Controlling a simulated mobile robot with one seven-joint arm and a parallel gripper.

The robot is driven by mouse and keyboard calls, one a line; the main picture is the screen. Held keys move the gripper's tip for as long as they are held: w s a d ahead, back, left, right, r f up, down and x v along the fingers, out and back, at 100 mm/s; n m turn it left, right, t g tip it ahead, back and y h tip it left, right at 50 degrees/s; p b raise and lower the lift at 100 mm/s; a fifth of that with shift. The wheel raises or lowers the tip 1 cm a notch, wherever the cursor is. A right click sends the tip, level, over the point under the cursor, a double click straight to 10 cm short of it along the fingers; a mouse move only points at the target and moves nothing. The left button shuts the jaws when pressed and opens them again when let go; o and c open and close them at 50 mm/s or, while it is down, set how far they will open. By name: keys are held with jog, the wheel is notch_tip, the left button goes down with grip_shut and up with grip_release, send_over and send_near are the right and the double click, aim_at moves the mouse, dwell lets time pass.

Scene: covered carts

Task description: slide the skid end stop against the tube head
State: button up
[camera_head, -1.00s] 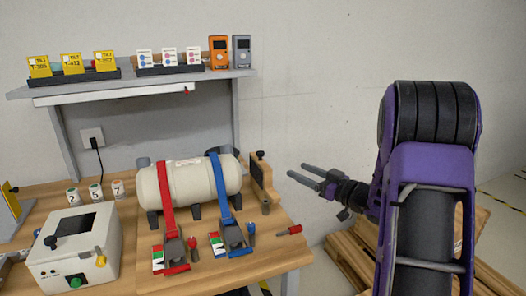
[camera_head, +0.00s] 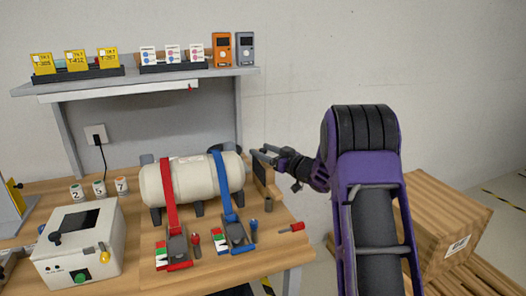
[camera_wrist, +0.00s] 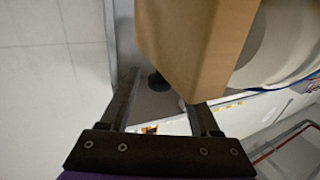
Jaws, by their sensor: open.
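The white tube (camera_head: 205,180) lies on its skid on the bench, with a red strap (camera_head: 169,195) and a blue strap (camera_head: 223,185) around it. The end stop (camera_head: 260,177) is an upright wooden board beside the tube's right head. In the wrist view, the board (camera_wrist: 195,45) fills the upper middle, and part of the tube (camera_wrist: 290,40) shows to its right. A dark knob (camera_wrist: 157,82) shows by the board's edge, between the fingers. My gripper (camera_head: 262,153) is open and empty at the board's top. Its fingers (camera_wrist: 162,100) are apart. Whether they touch the board is unclear.
A white box with a green button (camera_head: 78,245) stands at the left front. Two strap ratchets (camera_head: 176,250) lie before the tube. A small red-handled item (camera_head: 291,228) lies near the right edge. A shelf (camera_head: 130,80) hangs behind; a carton (camera_head: 445,220) stands right.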

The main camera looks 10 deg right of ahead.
jog(key=shift+w+a, duration=0.15)
jog(key=shift+w, duration=0.05)
grip_shut()
dwell(1.4)
